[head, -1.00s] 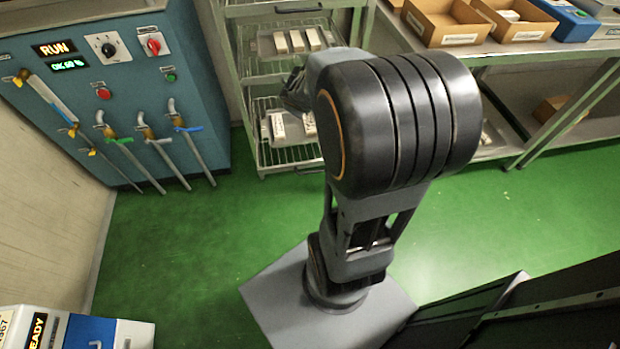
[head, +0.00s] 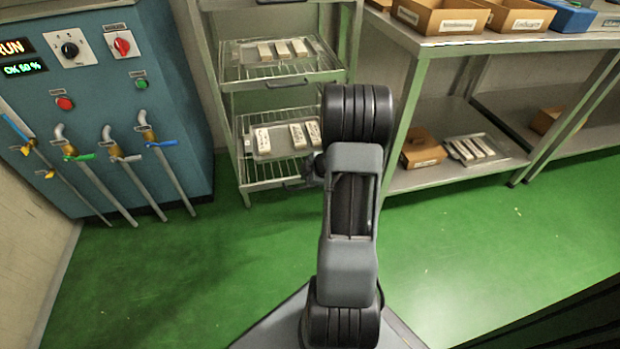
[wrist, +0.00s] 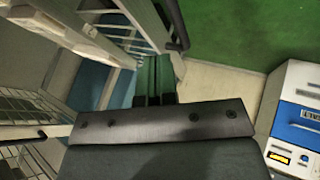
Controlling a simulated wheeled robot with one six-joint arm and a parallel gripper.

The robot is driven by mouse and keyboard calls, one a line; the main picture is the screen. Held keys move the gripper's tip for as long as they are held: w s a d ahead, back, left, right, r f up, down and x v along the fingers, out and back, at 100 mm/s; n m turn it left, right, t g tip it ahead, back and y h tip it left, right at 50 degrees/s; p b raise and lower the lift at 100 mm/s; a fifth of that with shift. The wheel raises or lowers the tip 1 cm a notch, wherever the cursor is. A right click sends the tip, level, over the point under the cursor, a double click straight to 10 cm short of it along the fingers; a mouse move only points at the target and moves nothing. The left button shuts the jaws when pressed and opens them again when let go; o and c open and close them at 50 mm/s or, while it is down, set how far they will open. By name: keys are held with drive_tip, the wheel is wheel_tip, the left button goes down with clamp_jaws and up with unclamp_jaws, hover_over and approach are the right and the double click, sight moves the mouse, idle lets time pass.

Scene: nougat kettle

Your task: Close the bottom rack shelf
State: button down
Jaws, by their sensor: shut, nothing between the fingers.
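The rack (head: 217,110) stands at the back centre in the head view. Its bottom shelf (head: 262,183) is a wire shelf carrying a tray of pale bars, with a dark handle (head: 293,184) on its front edge. I cannot tell how far the shelf is pulled out. In the wrist view, the shelf's pale frame shows at upper left, with a dark handle (wrist: 176,24) past my fingertips. My gripper (wrist: 153,66) is shut and empty, apart from the handle. In the head view my gripper (head: 311,172) is small and dark by the shelf's front right, partly hidden by my arm.
A middle shelf (head: 240,73) with bars on a tray sits above. A blue machine (head: 150,60) with levers stands left. A metal table (head: 510,42) with boxes and a lower shelf stands right. Green floor (head: 190,270) is clear in front. A white-blue unit (wrist: 300,115) shows in the wrist view.

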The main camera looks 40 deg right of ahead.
sight(295, 183)
drive_tip(key=b+x, duration=0.2)
drive_tip(key=x, duration=0.3)
